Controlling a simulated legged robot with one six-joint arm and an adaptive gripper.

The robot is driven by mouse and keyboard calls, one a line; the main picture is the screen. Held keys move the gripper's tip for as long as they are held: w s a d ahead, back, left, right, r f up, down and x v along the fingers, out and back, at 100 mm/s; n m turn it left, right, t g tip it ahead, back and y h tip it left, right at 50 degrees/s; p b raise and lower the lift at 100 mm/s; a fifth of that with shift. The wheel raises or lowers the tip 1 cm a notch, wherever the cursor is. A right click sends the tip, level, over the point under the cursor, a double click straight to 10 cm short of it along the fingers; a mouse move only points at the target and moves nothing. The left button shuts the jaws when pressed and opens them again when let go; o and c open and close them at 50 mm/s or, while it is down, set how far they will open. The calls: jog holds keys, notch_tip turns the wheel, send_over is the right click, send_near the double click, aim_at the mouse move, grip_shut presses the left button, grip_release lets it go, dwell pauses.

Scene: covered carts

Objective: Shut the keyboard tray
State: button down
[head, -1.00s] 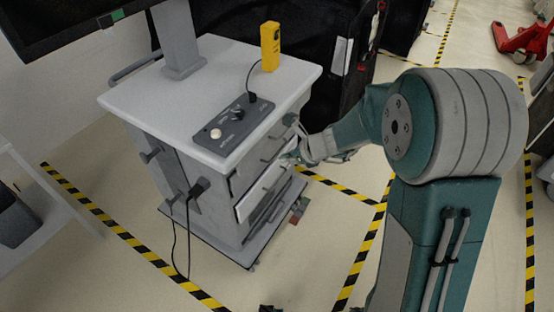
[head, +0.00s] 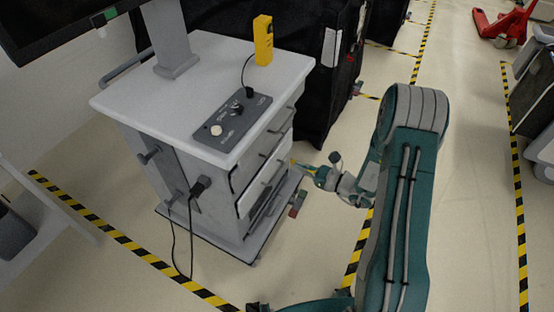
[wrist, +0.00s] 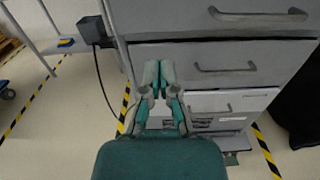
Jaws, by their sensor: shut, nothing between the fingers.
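A grey cart (head: 195,175) stands left of centre in the head view, with drawer-like fronts on its right-hand face.
A control box (head: 232,122) and a yellow device (head: 263,41) sit on the cart top, with a monitor (head: 60,25) above. A cable hangs from the plug (head: 199,186) on the side. A dark covered cart (head: 310,75) stands behind.

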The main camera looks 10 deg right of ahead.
aim_at(254, 149)
jog(key=x, duration=1.2)
jog(key=shift+s+a, duration=0.2)
jog(key=shift+s, duration=0.2)
jog(key=shift+w+a, duration=0.3)
jog(key=shift+w, duration=0.25)
jog(key=shift+a, duration=0.3)
jog(key=shift+w+a, duration=0.25)
jog(key=shift+a, duration=0.2)
jog(key=x, duration=0.3)
jog(key=shift+w+a, duration=0.15)
jog(key=shift+w, duration=0.1)
